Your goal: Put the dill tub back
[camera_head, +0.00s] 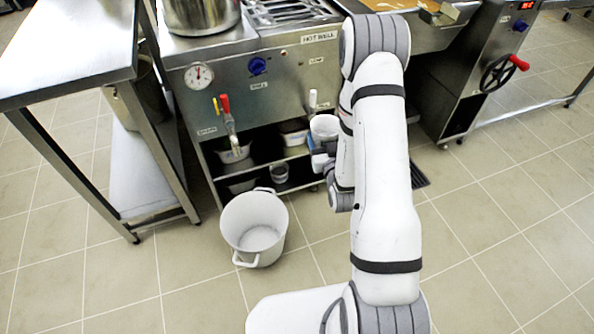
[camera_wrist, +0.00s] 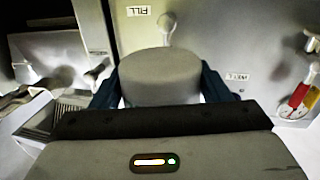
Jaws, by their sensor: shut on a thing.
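A white round tub (camera_head: 325,127) is held upright in front of the cooker's lower shelves, at the right of the opening. I take it for the dill tub, but no name on it can be read. In the wrist view the tub (camera_wrist: 160,78) shows its pale round top between the two dark blue fingers of my gripper (camera_wrist: 160,92). My gripper (camera_head: 322,154) is shut on the tub's sides. My arm hides part of the shelf area behind and right of it.
The shelves hold several containers, including one at upper left (camera_head: 235,154), one at upper right (camera_head: 293,136) and a small one (camera_head: 280,173) below. A large white pot (camera_head: 255,226) stands on the floor in front. A steel table (camera_head: 75,50) is at left.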

